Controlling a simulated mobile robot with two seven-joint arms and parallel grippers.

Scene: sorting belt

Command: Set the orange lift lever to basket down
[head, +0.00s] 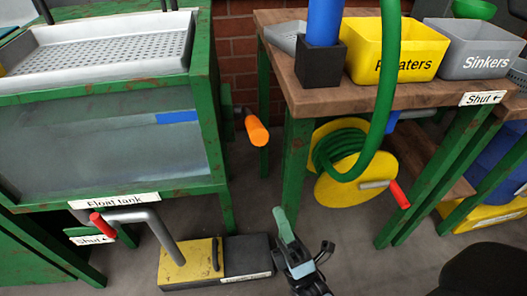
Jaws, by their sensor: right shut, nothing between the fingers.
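The orange lift lever (257,130) sticks out from the right side of the green float tank (95,92) frame, its grip tilted slightly downward toward me. The grey perforated basket (110,50) sits at the top of the tank, above the cloudy front window. My right gripper (283,218) is low over the floor, below and a little right of the lever, well apart from it. It is shut and empty. My left gripper is not in the picture.
A red-handled valve (102,225) labelled Shut is under the tank. A yellow and black pedal base (190,264) stands on the floor. Right are a yellow hose reel (340,190), green hose (385,90) and a wooden table (430,95) with Floaters (415,50) and Sinkers (480,50) bins.

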